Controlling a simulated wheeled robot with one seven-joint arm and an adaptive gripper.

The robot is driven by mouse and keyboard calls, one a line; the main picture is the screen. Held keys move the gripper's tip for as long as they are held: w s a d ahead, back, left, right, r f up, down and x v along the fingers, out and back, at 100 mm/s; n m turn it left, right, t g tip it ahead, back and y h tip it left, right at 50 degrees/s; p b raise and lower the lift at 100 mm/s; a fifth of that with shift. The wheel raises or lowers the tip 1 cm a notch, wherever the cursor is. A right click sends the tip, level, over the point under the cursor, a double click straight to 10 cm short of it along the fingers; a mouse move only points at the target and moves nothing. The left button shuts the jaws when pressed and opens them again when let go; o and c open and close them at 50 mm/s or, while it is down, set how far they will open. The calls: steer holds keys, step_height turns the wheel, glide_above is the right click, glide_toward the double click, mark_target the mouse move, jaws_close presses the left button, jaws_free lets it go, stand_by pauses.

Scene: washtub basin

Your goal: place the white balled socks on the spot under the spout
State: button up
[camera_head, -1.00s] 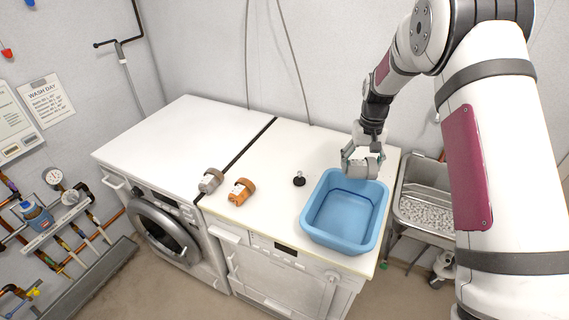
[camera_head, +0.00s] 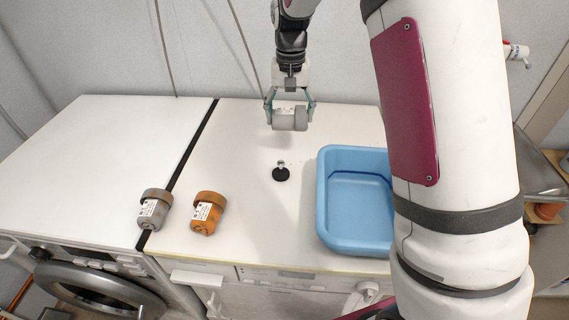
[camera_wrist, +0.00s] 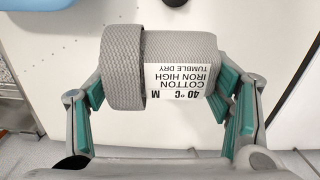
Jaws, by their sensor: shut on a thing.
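My gripper (camera_head: 289,106) is shut on the pale grey-white balled socks (camera_head: 289,119), above the far part of the white worktop. In the wrist view the balled socks (camera_wrist: 165,65) lie crosswise between the teal-padded fingers (camera_wrist: 168,103). They form a ribbed roll with a thicker cuff at the left and a white care label marked "40 °C cotton". A tap with a red part (camera_head: 517,53), perhaps the spout, is on the wall at the upper right. I cannot make out a marked spot under it.
A blue tub (camera_head: 340,240) stands right of my gripper, partly behind my arm. A black disc with a small post (camera_head: 281,174) sits nearer on the worktop (camera_head: 250,235). Darker grey (camera_head: 153,209) and orange (camera_head: 207,212) rolls lie at the front left.

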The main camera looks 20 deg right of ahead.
mark_target(290, 157)
steer(key=shift+w+d+f+m+b, duration=0.15)
steer(key=shift+f+m+b, duration=0.25)
steer(key=shift+f+b, duration=0.65)
steer(key=shift+f, duration=4.5)
steer(key=shift+f+b, duration=0.2)
steer(key=shift+b, duration=0.1)
steer(key=o, duration=1.2)
steer(key=shift+c, duration=0.2)
